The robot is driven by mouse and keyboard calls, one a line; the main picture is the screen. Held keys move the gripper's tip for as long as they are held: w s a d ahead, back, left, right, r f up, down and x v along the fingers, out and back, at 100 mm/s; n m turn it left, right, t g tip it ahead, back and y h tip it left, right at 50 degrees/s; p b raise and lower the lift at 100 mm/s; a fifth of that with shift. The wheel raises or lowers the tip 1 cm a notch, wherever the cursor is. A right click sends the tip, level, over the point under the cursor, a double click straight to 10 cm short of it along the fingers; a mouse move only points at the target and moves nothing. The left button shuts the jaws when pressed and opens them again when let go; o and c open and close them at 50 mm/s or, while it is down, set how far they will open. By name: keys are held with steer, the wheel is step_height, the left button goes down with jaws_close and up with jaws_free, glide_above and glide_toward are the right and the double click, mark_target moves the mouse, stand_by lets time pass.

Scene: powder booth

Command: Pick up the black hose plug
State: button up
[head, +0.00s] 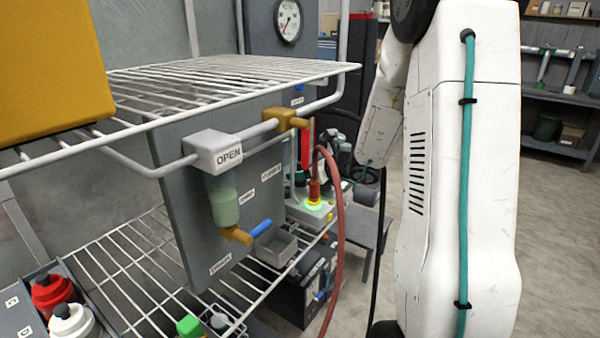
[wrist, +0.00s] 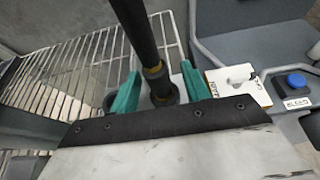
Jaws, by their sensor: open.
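In the wrist view a black hose plug (wrist: 163,94) with a brass-coloured band lies between my gripper's two teal fingers. A thick black hose (wrist: 136,25) runs from it to the top edge. My gripper (wrist: 159,71) is open, with one finger on each side of the plug. I cannot tell whether either finger touches it. In the head view my arm covers the right middle, and the plug is not clearly visible there. A thin black hose (head: 376,240) hangs beside the arm.
A wire shelf (wrist: 62,75) lies left of my gripper; a blue knob (wrist: 297,82) and a white labelled block (wrist: 238,84) are to the right. In the head view a red hose (head: 339,215) hangs near a green-lit socket (head: 314,205). Open floor (head: 560,250) lies right.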

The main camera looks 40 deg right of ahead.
steer(key=shift+w, duration=0.1)
jaws_close()
